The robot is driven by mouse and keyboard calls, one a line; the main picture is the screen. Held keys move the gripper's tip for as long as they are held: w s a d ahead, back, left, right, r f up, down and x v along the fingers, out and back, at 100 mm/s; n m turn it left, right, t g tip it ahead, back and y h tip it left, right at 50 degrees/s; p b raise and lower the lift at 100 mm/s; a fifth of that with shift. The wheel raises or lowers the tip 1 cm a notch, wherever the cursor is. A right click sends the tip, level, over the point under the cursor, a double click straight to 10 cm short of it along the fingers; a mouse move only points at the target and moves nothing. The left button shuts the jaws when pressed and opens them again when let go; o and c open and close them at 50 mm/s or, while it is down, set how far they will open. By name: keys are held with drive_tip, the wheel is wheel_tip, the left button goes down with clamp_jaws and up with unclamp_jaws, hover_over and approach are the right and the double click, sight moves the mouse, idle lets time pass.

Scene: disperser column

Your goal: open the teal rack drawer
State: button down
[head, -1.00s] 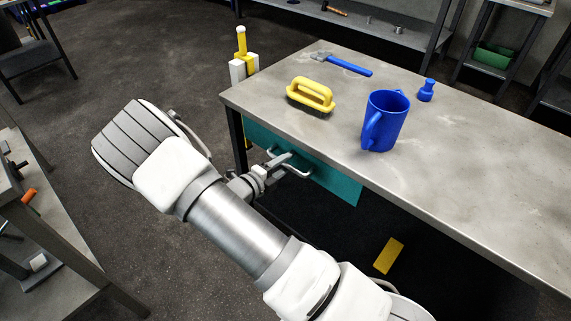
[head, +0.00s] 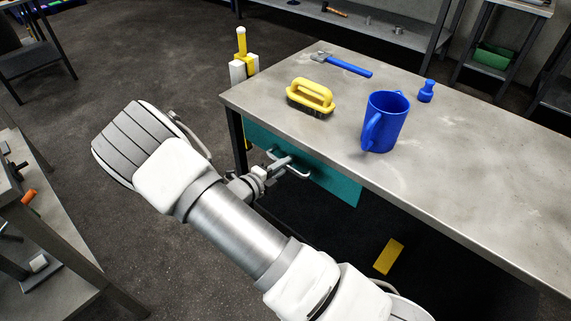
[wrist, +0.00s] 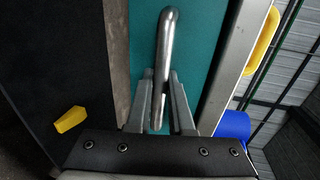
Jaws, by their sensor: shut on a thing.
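The teal drawer (head: 335,184) sits under the grey worktop, its teal front flush below the table edge in the head view. It also shows in the wrist view (wrist: 205,50). A metal bar handle (head: 298,171) stands out from its front; the handle (wrist: 167,45) runs lengthwise in the wrist view. My gripper (head: 277,166) is at the handle's left part in the head view. In the wrist view my gripper's fingers (wrist: 160,95) lie on both sides of the bar and are shut on it. The drawer appears closed.
On the worktop (head: 450,185) are a yellow-handled brush (head: 311,95), a blue mug (head: 385,122), a blue hammer (head: 345,65) and a small blue bottle-like thing (head: 427,91). A yellow block (head: 389,256) lies below. Floor left of the table is open, with another bench (head: 60,250) at far left.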

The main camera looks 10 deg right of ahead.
drive_tip(key=shift+a, duration=0.15)
idle(0.7)
drive_tip(key=f+p+v, duration=0.3)
drive_tip(key=v, duration=1.1)
drive_tip(key=a+f+p+v, duration=0.1)
drive_tip(key=f+p+v, duration=0.1)
drive_tip(key=v, duration=1.2)
drive_tip(key=shift+s+f+p, duration=0.4)
drive_tip(key=shift+s, duration=0.05)
drive_tip(key=shift+a, duration=0.1)
drive_tip(key=c, duration=0.8)
unclamp_jaws()
drive_tip(key=p+v, duration=0.1)
drive_tip(key=v, duration=1.6)
drive_tip(key=shift+s+a, duration=0.15)
drive_tip(key=shift+a, duration=0.05)
